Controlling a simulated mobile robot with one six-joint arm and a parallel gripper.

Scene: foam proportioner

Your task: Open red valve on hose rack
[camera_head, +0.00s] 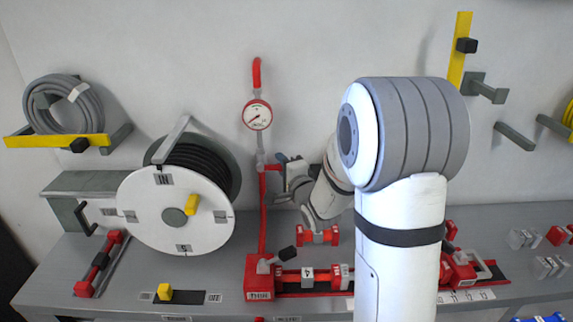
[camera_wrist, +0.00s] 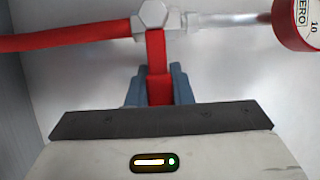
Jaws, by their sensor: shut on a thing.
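The red valve handle (camera_wrist: 158,65) is a short flat red lever hanging from a hex fitting (camera_wrist: 155,14) in the wrist view. My gripper (camera_wrist: 160,85) is shut on its free end, with one blue-grey fingertip on either side. In the head view the valve handle (camera_head: 271,167) sticks out to the right of the upright pipe, just below the gauge. My gripper (camera_head: 283,160) reaches it from the right. My wrist partly hides the far end of the handle there.
A red pipe (camera_head: 263,220) rises from the bench to a pressure gauge (camera_head: 257,114). A white hose reel (camera_head: 158,233) stands close on the left. Red fittings (camera_head: 318,236) and a red-ended assembly (camera_head: 307,279) lie below my wrist. Bare wall lies above the arm.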

